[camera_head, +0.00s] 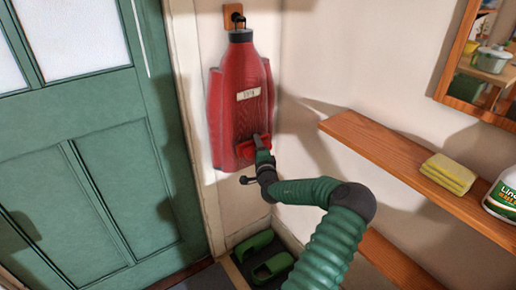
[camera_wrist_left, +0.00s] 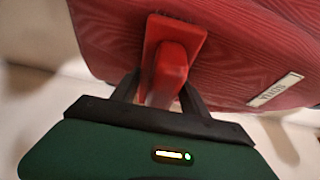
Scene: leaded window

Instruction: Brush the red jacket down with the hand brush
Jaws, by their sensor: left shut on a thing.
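The red jacket (camera_head: 235,110) hangs upright from a hook (camera_head: 238,17) on the wall beside the door, with a small pale label on its chest; it also fills the top of the left wrist view (camera_wrist_left: 240,45). The red hand brush (camera_wrist_left: 173,60) is at the jacket's lower front, its head close against the cloth, apparently touching; in the head view it is a small red shape (camera_head: 247,148). My left gripper (camera_head: 262,145) is shut on the brush's handle, with a dark finger on each side in the left wrist view (camera_wrist_left: 160,92). My right gripper is not in view.
A green door (camera_head: 120,165) stands left of the jacket. A wooden shelf (camera_head: 395,155) on the right wall holds a yellow sponge (camera_head: 448,173) and a white bottle (camera_head: 502,197). A lower shelf (camera_head: 395,262) is beneath. Green shoes (camera_head: 270,268) sit on the floor below the jacket.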

